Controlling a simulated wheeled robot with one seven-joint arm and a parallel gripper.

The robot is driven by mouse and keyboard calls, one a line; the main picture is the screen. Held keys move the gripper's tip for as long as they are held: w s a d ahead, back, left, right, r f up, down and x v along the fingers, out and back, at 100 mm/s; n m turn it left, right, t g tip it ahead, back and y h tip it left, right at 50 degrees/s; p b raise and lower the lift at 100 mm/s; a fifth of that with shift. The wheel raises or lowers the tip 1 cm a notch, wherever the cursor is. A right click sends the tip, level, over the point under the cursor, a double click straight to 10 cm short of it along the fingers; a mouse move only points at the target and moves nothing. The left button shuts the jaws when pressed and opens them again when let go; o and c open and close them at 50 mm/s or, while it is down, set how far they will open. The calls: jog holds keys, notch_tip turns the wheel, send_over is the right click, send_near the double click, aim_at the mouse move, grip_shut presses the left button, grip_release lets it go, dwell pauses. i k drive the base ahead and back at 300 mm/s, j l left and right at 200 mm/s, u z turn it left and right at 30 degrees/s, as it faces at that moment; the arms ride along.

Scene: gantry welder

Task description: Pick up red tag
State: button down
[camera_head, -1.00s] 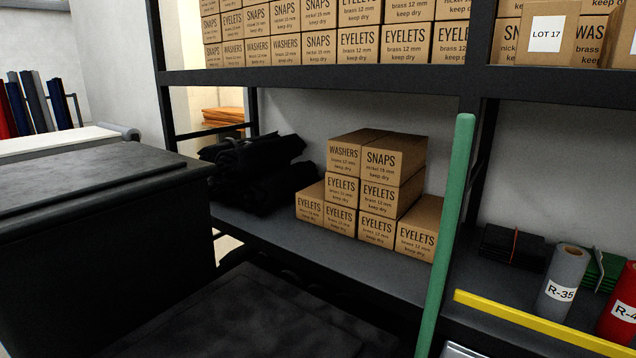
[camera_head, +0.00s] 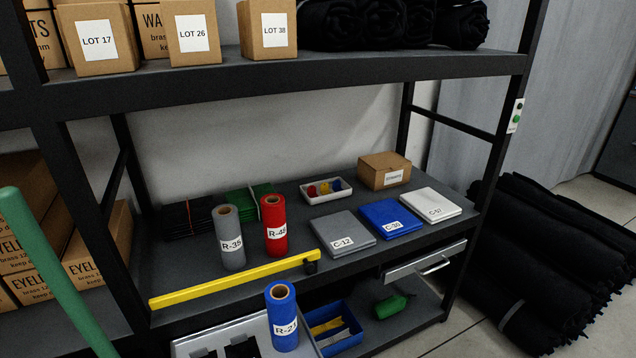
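A small white tray (camera_head: 340,196) stands on the middle shelf, towards the back. Small red, yellow and blue pieces lie in it. The red piece (camera_head: 312,191), at the left end of the tray, looks like the red tag, but it is too small to make out its shape. My gripper is not in view.
In front of the tray are folded sheets in grey (camera_head: 342,232), blue (camera_head: 390,218) and white (camera_head: 431,204). A cardboard box (camera_head: 384,170) stands right of it, red (camera_head: 274,225) and grey (camera_head: 229,237) rolls left. A yellow bar (camera_head: 235,280) runs along the shelf's front; a green pole (camera_head: 50,270) leans at left.

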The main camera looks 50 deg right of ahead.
aim_at(311, 191)
jog(key=z, duration=1)
jog(key=i+l+u, duration=0.2)
jog(key=i+l, duration=0.15)
jog(key=l, duration=0.3)
jog(key=i+l+u, duration=0.1)
jog(key=l, duration=0.25)
jog(key=i+l, duration=0.2)
jog(key=l, duration=0.2)
jog(key=i+l+u, duration=0.15)
jog(key=l, duration=0.2)
jog(key=i+l+u, duration=0.1)
jog(key=l, duration=0.25)
jog(key=i+l+u, duration=0.1)
jog(key=l, duration=0.3)
jog(key=i+l+u, duration=0.1)
jog(key=l, duration=0.3)
jog(key=i+j, duration=0.35)
jog(key=j, duration=0.2)
